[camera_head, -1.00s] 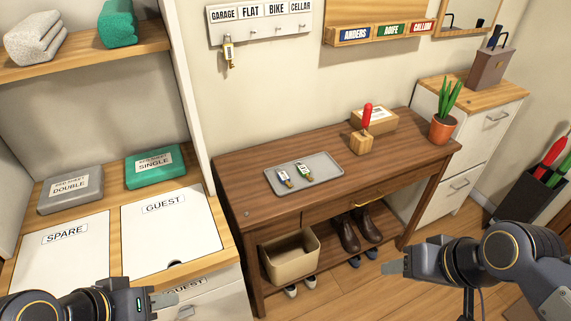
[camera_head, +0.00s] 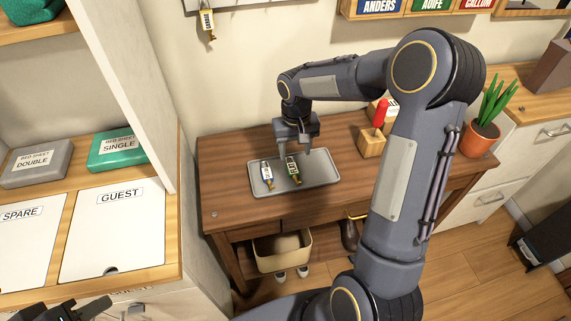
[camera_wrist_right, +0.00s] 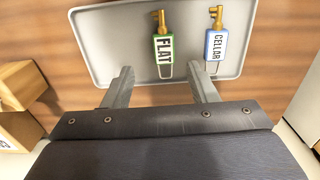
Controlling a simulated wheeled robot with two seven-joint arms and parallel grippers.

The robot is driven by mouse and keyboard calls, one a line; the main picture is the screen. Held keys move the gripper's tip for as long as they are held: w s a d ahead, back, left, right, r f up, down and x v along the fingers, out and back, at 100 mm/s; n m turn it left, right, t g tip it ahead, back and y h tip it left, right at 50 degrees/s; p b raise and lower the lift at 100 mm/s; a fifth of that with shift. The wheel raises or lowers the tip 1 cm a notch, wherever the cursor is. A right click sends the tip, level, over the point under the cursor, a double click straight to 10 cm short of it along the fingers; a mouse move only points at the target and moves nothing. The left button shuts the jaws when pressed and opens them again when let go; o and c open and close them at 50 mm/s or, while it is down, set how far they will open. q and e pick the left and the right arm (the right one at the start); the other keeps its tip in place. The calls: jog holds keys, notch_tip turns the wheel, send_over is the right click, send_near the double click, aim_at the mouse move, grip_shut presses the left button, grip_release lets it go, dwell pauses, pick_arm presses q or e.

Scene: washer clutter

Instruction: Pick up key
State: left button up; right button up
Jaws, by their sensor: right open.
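Two tagged keys lie on a grey tray (camera_head: 325,176) on the wooden table. One has a green tag reading FLAT (camera_head: 293,168); it also shows in the right wrist view (camera_wrist_right: 163,52). The other has a blue tag reading CELLAR (camera_head: 266,172), and it shows beside the first in the right wrist view (camera_wrist_right: 215,46). My right gripper (camera_head: 293,150) is open and empty over the tray, its fingers (camera_wrist_right: 160,76) apart on either side of the FLAT tag's near end. My left gripper (camera_head: 68,312) is partly cut off at the bottom left; its jaws are unclear.
Another tagged key (camera_head: 208,24) hangs from the wall rack. A wooden block with a red-handled item (camera_head: 371,143) and a potted plant (camera_head: 484,132) stand to the right. A beige bin (camera_head: 283,252) is on the shelf below. My right arm covers the table's right part.

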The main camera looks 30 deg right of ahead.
aim_at(293, 168)
jog(key=f, duration=0.6)
jog(key=shift+a+f+p, duration=0.25)
jog(key=shift+a+p, duration=0.05)
jog(key=shift+p, duration=0.1)
jog(key=c, duration=1)
jog(key=shift+r, duration=0.1)
jog(key=shift+c, duration=0.2)
jog(key=shift+r, duration=0.65)
jog(key=s+a+r+b, duration=0.2)
jog(key=s+a+r, duration=0.8)
jog(key=r, duration=0.1)
jog(key=shift+r, duration=0.3)
